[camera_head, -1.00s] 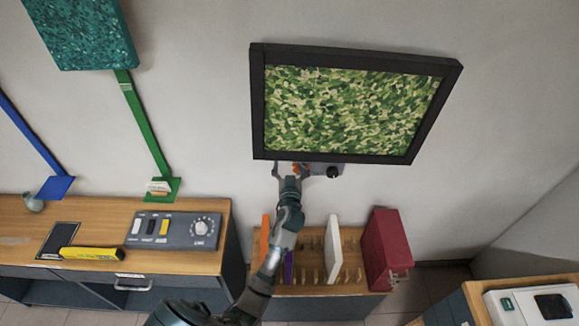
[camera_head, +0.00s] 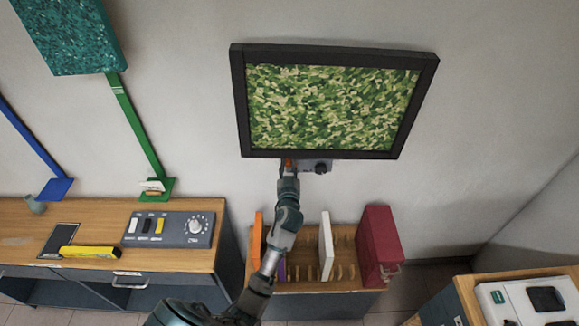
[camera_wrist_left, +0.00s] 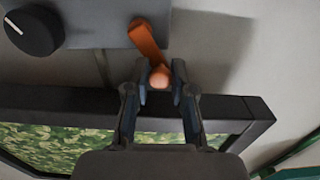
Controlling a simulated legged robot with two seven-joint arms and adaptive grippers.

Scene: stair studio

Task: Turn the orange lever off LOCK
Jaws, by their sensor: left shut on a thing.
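The orange lever (camera_wrist_left: 146,40) is on a grey panel (camera_wrist_left: 90,20) on the wall. In the left wrist view it runs at a slant from its pivot down to a rounded knob (camera_wrist_left: 160,77). My left gripper (camera_wrist_left: 160,84) is shut on the knob end, with one finger on each side. In the head view the lever (camera_head: 289,163) is a small orange patch just below the framed picture, mostly hidden by my left gripper (camera_head: 288,172). No LOCK marking is readable. My right gripper is not in view.
The black frame (camera_head: 236,100) of the green picture lies close above the panel. A black dial (camera_wrist_left: 34,31) is beside the lever. Below stand a wooden rack (camera_head: 345,262), a red box (camera_head: 378,240) and a desk with a switch box (camera_head: 170,229).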

